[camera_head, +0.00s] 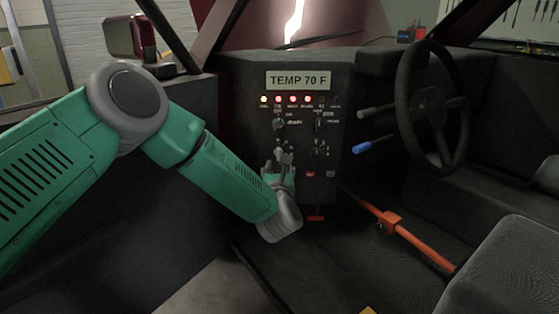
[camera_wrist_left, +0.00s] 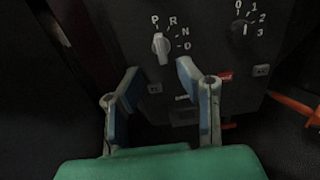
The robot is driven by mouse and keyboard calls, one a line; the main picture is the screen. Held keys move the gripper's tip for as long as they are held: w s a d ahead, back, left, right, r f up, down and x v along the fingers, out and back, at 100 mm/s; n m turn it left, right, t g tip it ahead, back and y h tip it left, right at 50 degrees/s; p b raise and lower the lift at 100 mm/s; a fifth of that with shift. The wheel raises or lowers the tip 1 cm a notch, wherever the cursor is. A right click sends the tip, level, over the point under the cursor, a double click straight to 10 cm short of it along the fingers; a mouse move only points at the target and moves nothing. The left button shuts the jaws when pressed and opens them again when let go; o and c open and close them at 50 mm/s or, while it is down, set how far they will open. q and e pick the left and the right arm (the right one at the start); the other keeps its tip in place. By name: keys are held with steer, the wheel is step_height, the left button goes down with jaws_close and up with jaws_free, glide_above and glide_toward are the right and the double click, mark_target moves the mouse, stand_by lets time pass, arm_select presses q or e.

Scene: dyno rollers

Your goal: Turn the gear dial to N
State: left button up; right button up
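The gear dial (camera_wrist_left: 160,48) is a pale knob on the dark panel, with P, R, N and D marked around its upper right. It stands nearly upright, with its upper end close to the P mark; its exact setting is hard to tell. My left gripper (camera_wrist_left: 159,70) is open, with its two blue-grey fingers apart just below the dial, one to each side. Nothing is between the fingers. In the head view the left gripper (camera_head: 282,158) is at the panel's lower left and largely covers the dial. My right gripper is not in view.
A second dial (camera_wrist_left: 238,28) marked 0 to 3 is to the right. The panel display (camera_head: 298,80) reads TEMP 70 F, above a row of lights. A steering wheel (camera_head: 403,110), an orange bar (camera_head: 425,248) and a seat (camera_head: 510,270) are on the right.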

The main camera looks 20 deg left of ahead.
mark_target(278, 155)
arm_select(q)
steer(key=b+x, duration=0.1)
steer(key=x, duration=0.5)
steer(key=shift+w, duration=0.4)
steer(key=shift+a, duration=0.1)
jaws_close()
